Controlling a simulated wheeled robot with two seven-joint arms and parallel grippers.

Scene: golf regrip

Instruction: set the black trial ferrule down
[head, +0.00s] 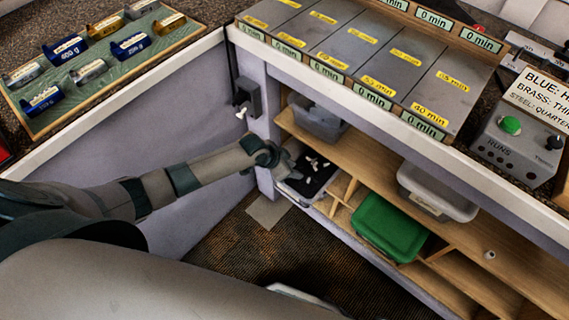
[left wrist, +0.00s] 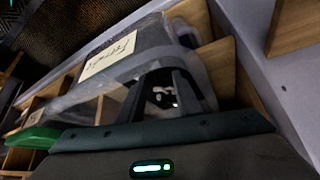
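My left gripper (head: 283,163) reaches into the shelf under the counter, over a bin (head: 302,187) with a dark inside and several small white pieces. In the left wrist view, my left gripper's two dark fingers (left wrist: 164,85) stand apart over this bin, with pale pieces showing between them. The bin (left wrist: 105,66) is clear-walled and bears a handwritten label (left wrist: 109,54). I cannot make out a black ferrule against the dark bin and fingers. My right gripper is in neither view.
A grey bin (head: 317,118) stands behind. A tray of labelled weights (head: 95,60) lies upper left.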

